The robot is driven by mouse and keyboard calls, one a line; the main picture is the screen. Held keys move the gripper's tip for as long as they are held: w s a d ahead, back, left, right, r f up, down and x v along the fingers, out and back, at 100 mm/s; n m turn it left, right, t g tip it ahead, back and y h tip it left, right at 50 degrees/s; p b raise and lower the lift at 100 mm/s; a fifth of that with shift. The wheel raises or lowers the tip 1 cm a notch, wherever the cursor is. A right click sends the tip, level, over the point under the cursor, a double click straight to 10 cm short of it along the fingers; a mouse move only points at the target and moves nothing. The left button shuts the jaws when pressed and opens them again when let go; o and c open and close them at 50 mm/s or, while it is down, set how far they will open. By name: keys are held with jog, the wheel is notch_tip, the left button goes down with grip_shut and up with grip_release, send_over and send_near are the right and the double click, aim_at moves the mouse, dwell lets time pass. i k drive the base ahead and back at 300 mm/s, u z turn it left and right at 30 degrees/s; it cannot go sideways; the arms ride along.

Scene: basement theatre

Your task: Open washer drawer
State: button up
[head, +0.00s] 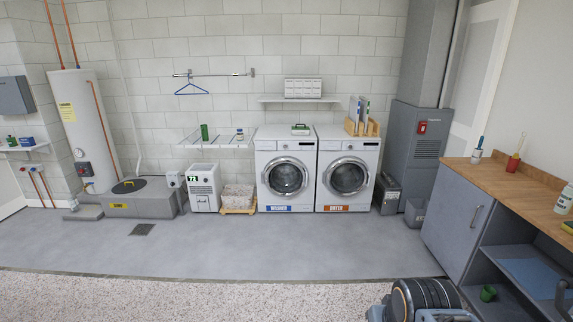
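The washer (286,165) is a white front loader against the back wall, left of the matching dryer. It has a round, dark-glass door, and a blue label reading WASHER at its base. Its drawer front (268,146) appears to be at the upper left of the panel, small and looking flush with the body. A small green-and-white item (300,129) sits on top of the washer. My gripper cannot be made out in the head view. The washer stands well away across the floor.
The dryer (347,170) stands right of the washer. A basket (238,196) and dehumidifier-like white unit (203,187) stand left. A workbench (455,217) with wooden top fills the right side. The grey floor (270,246) before the washer is clear.

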aim_at(259, 145)
jog(key=u, duration=0.8)
jog(key=i, duration=2.3)
jog(key=u, duration=0.2)
jog(key=i, duration=2.55)
jog(key=z, duration=0.95)
jog(key=i, duration=0.7)
jog(key=z, duration=0.1)
